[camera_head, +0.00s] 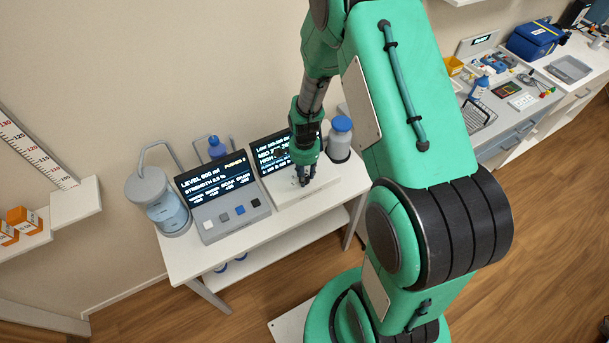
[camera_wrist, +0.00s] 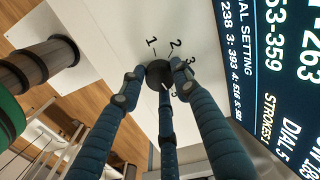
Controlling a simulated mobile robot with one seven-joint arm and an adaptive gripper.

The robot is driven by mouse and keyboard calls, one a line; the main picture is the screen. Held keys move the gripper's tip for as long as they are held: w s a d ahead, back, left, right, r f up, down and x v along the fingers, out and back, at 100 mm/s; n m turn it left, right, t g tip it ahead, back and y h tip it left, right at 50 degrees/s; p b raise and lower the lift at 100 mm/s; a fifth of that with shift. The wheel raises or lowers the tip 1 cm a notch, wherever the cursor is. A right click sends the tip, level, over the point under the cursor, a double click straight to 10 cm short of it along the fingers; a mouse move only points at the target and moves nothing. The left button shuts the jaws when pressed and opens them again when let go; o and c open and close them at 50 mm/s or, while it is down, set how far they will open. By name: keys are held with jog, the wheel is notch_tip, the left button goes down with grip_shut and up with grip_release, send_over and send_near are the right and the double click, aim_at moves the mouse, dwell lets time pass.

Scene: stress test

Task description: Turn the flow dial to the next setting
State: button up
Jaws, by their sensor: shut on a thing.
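The flow dial (camera_wrist: 158,72) is a small dark round knob on a white panel (camera_wrist: 110,30), shown in the wrist view. Printed marks 1, 2 and 3 run around its upper and right side; further marks are partly hidden behind a finger. My gripper (camera_wrist: 158,84) has three blue-sleeved fingers closed around the knob, one at left, one at right and one below. The pointer's exact setting is hard to tell. In the head view my gripper (camera_head: 304,180) reaches down onto the white panel (camera_head: 325,181), and the dial is mostly hidden there.
A dark text screen (camera_wrist: 265,80) stands close on the right in the wrist view. In the head view, a grey console (camera_head: 229,215) and a water vessel (camera_head: 163,208) stand left of the panel. A blue-capped grey bottle (camera_head: 340,143) stands right behind my gripper.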

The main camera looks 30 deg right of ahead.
dwell(0.3)
jog(key=o, duration=1.2)
jog(key=shift+c, duration=0.2)
jog(key=shift+r, duration=0.1)
notch_tip(320, 180, up, 12)
